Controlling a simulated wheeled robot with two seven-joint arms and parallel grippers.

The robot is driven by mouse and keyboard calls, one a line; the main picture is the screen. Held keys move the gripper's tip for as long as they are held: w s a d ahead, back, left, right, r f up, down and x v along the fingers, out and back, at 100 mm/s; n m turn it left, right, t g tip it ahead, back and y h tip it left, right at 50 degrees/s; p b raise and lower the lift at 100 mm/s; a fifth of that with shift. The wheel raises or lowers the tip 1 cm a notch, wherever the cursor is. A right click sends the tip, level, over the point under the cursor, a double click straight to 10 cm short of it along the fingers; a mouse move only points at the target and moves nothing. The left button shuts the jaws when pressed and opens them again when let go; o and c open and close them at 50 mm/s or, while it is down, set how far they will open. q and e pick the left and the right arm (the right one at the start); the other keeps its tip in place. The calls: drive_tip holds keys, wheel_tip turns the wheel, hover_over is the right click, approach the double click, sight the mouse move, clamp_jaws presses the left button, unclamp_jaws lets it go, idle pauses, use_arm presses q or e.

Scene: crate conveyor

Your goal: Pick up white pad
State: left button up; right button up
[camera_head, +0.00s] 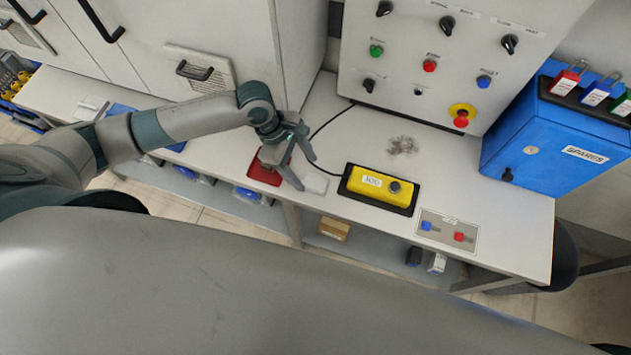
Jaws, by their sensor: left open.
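A small white pad (316,183) lies on the pale worktop, between a red mat (265,171) and the yellow control box. It is hard to tell from the worktop, and its left side is partly hidden by my gripper. My left gripper (306,173) is open and empty, with its fingers pointing down beside and over the left part of the pad. I cannot tell whether a finger touches it. My right gripper is not in view.
A yellow control box (375,184) with a black cable stands just right of the pad. Grey shavings (402,145) lie behind it. A button panel (445,60) rises at the back, and a blue spares box (545,130) stands at the right. A label plate with switches (447,231) lies near the front edge.

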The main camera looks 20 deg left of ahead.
sight(315, 181)
use_arm(q)
drive_tip(key=x, duration=0.1)
drive_tip(key=p+x, duration=0.1)
drive_tip(key=x, duration=0.1)
drive_tip(key=shift+d+f, duration=0.15)
drive_tip(key=shift+d, duration=0.3)
drive_tip(key=shift+d+f, duration=0.25)
drive_tip(key=shift+f, duration=0.35)
drive_tip(key=c, duration=1.1)
